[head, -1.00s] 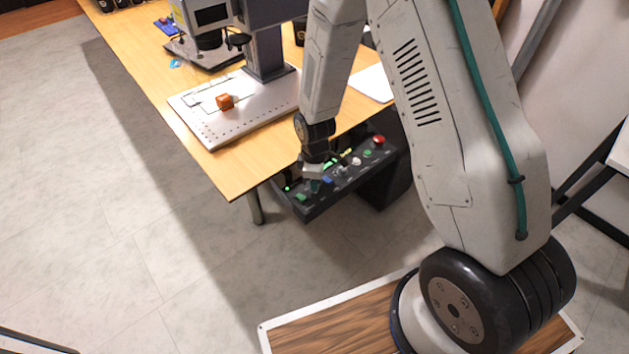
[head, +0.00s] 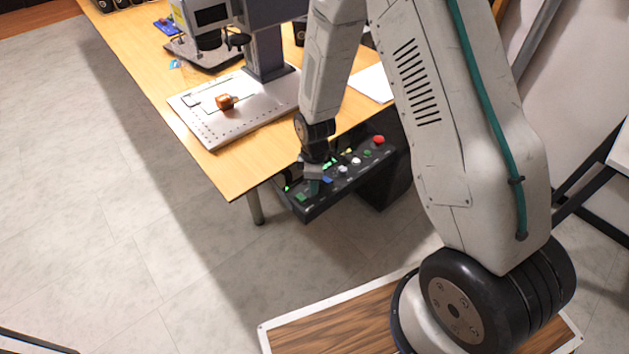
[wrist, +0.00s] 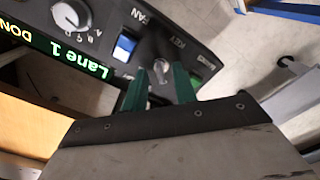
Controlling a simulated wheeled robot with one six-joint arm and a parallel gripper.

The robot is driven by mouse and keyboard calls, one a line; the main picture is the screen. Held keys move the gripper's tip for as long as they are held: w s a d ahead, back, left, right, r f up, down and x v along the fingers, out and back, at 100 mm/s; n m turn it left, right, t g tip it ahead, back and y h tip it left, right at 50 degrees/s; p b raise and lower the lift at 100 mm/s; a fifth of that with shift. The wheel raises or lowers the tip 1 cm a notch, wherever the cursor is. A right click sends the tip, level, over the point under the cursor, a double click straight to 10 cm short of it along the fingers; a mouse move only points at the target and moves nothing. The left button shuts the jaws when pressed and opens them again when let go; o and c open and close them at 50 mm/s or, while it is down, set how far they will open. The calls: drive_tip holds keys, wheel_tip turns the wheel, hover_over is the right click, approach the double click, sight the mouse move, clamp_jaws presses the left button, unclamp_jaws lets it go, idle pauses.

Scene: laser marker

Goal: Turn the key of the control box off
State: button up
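The black control box (head: 350,185) hangs at the table's near corner, with a row of buttons and knobs on its sloped face. The small metallic key (wrist: 162,68) stands out of the panel beside the KEY label in the wrist view. My gripper (wrist: 161,72) has two green fingers, one on each side of the key, with visible gaps between. It is open, and the key's lower part is partly hidden. In the head view my gripper (head: 313,180) is over the left end of the box and hides the key.
A blue switch (wrist: 124,47), a white knob (wrist: 70,15) and a lit display (wrist: 70,58) sit left of the key. A red button (head: 379,140) is at the box's far end. An orange block (head: 225,102) lies on the marker's plate (head: 235,128).

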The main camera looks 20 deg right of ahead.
wheel_tip(320, 180, up, 8)
drive_tip(key=shift+f, duration=0.1)
idle(0.4)
drive_tip(key=s+d+r+m, duration=0.2)
drive_tip(key=s+r+m, duration=0.4)
drive_tip(key=s+r, duration=0.7)
drive_tip(key=s+d+r+m+t, duration=0.1)
drive_tip(key=s+d+r+m, duration=0.2)
drive_tip(key=s+r+m, duration=0.4)
drive_tip(key=shift+s+d+r, duration=0.2)
drive_tip(key=shift+s+r, duration=3.45)
drive_tip(key=shift+r, duration=1.65)
